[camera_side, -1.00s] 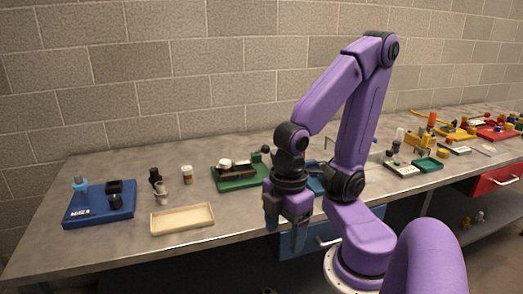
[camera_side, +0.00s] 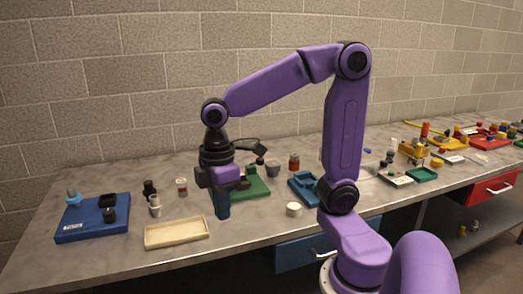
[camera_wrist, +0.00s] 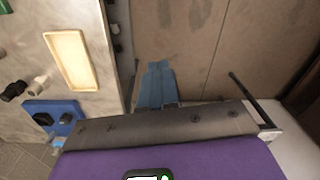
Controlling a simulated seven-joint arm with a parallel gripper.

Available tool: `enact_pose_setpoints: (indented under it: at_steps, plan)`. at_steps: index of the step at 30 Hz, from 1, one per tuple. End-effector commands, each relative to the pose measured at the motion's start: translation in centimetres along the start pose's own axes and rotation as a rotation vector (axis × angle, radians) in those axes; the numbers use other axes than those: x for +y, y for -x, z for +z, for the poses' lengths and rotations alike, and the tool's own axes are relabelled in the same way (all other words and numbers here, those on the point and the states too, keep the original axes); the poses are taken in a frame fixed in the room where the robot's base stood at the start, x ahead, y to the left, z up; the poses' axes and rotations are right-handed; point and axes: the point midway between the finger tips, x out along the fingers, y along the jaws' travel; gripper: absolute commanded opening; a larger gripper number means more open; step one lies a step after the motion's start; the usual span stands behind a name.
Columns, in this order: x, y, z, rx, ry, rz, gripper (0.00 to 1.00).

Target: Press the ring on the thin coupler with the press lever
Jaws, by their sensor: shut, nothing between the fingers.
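My gripper (camera_side: 222,205) is shut and empty, its blue fingers pointing down beside the green base. Its fingers also show shut together in the wrist view (camera_wrist: 157,85). The green base (camera_side: 257,187), with a dark knob (camera_side: 260,161) that may belong to the press lever, is partly hidden behind my gripper. The thin coupler and its ring cannot be told for sure. A black fitting (camera_side: 149,188) and a pale grey fitting (camera_side: 155,205) stand at the left. A blue base (camera_side: 92,228) carries a light blue part (camera_side: 73,198) and black parts (camera_side: 109,214).
A cream tray (camera_side: 177,233) lies by the front edge. A red-and-white jar (camera_side: 182,186) stands behind it. Right of the green base are a grey cup (camera_side: 273,169), a brown jar (camera_side: 294,161), a blue tray (camera_side: 305,188) and a white cap (camera_side: 293,209).

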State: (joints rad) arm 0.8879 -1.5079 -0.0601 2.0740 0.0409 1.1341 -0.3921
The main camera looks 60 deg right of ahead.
Motion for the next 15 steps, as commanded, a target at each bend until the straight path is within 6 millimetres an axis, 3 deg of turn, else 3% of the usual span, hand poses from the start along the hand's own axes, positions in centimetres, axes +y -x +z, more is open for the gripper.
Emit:
enact_pose_setpoints:
  at_steps: [8,15]
  plan:
    - [8.8,2.6,-0.6,0.007,-0.06,-0.027,0.0]
    - [16.6,4.6,1.6,0.024,-0.1,-0.05,0.0]
